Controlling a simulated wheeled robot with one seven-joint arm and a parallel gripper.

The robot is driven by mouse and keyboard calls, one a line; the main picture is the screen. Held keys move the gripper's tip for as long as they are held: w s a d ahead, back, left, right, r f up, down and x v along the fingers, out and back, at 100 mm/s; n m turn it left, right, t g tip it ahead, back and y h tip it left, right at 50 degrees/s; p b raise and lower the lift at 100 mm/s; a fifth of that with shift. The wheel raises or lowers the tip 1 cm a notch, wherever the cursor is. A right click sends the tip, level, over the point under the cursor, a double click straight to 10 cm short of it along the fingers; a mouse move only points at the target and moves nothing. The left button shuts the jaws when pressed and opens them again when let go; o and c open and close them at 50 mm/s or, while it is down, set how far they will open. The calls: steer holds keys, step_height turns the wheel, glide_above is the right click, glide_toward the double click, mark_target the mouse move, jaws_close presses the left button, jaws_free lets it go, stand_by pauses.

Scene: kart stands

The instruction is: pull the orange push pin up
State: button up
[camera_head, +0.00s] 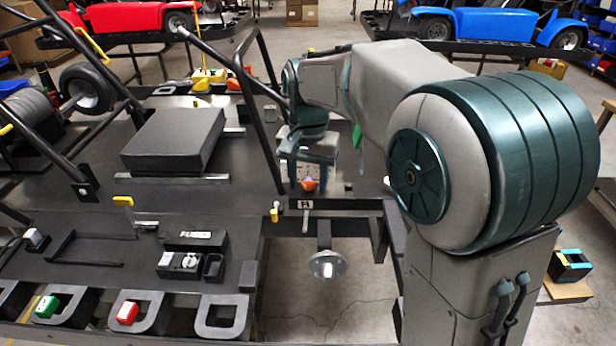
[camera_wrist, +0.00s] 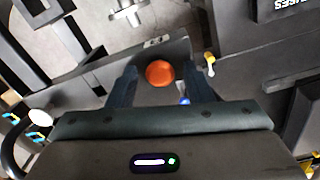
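The orange push pin (camera_wrist: 160,73) has a round knob and shows between the two fingers in the wrist view. In the head view the orange pin (camera_head: 309,184) shows just below the fingertips, at the edge of the dark kart stand. My gripper (camera_head: 306,175) points down over it. In the wrist view my gripper (camera_wrist: 161,82) is open, with a finger on each side of the knob and a visible gap to each. The pin's shaft is hidden under the knob.
A black box (camera_head: 174,140) sits on the stand to the left. A slanted black bar (camera_head: 262,130) rises close left of my gripper. A small yellow-tipped pin (camera_head: 275,212) stands nearby. An opening with a metal flange (camera_head: 327,264) lies in front.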

steer(key=c, duration=0.7)
steer(key=shift+c, duration=0.2)
steer(key=shift+r+p, duration=0.55)
steer(key=shift+r, duration=0.1)
steer(key=o, duration=1)
steer(key=shift+f, duration=0.1)
